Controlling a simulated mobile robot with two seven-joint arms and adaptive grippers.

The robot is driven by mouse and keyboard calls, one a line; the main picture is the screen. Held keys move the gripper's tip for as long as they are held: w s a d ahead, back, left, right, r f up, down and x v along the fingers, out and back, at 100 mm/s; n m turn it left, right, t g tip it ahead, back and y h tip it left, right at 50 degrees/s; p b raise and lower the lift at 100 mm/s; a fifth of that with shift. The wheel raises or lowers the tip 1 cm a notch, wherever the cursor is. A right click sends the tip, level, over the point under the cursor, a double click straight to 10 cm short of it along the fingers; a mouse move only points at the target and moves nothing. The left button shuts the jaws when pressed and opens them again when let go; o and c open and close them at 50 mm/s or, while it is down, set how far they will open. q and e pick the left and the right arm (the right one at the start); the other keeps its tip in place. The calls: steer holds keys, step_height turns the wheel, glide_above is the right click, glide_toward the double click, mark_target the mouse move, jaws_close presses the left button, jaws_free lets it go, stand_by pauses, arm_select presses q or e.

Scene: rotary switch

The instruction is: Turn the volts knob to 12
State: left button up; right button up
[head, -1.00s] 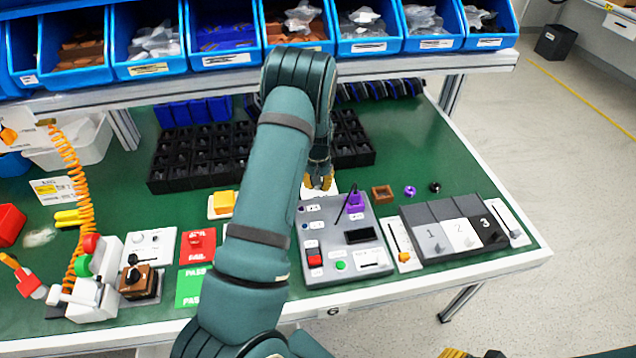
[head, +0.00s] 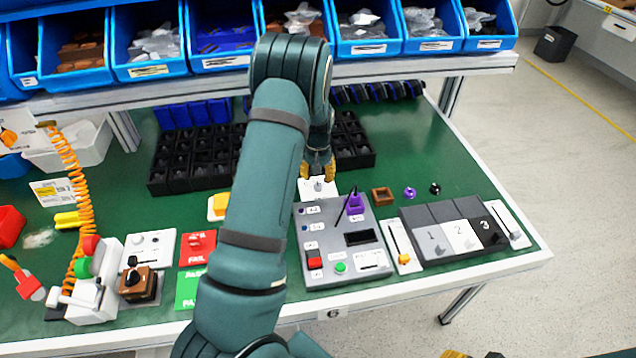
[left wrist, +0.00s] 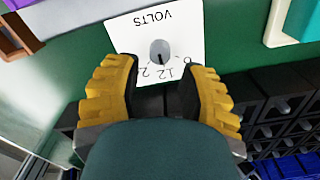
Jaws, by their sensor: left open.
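The white volts panel (head: 312,194) lies on the green table just behind the grey control box. Its small grey knob (head: 318,185) shows near its middle. In the left wrist view the panel (left wrist: 137,32) appears upside down, with VOLTS, 12 and part of other numbers readable. The knob (left wrist: 160,57) carries a dark pointer line; its exact setting is unclear. My left gripper (head: 318,173) is open above the panel's far edge. In the wrist view its yellow fingers (left wrist: 160,85) stand apart on either side, short of the knob and not touching it. Only a yellow bit of my right gripper (head: 455,354) shows at the bottom edge.
The grey control box (head: 318,262) with a purple part (head: 354,203) and thin stick stands close in front. Black bins (head: 200,155) lie behind and left. A brown square frame (head: 381,196) is to the right. A shelf of blue bins hangs above.

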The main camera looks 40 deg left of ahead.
mark_target(318, 185)
arm_select(q)
step_height(318, 185, up, 8)
steer(key=shift+f, duration=0.25)
stand_by(0.5)
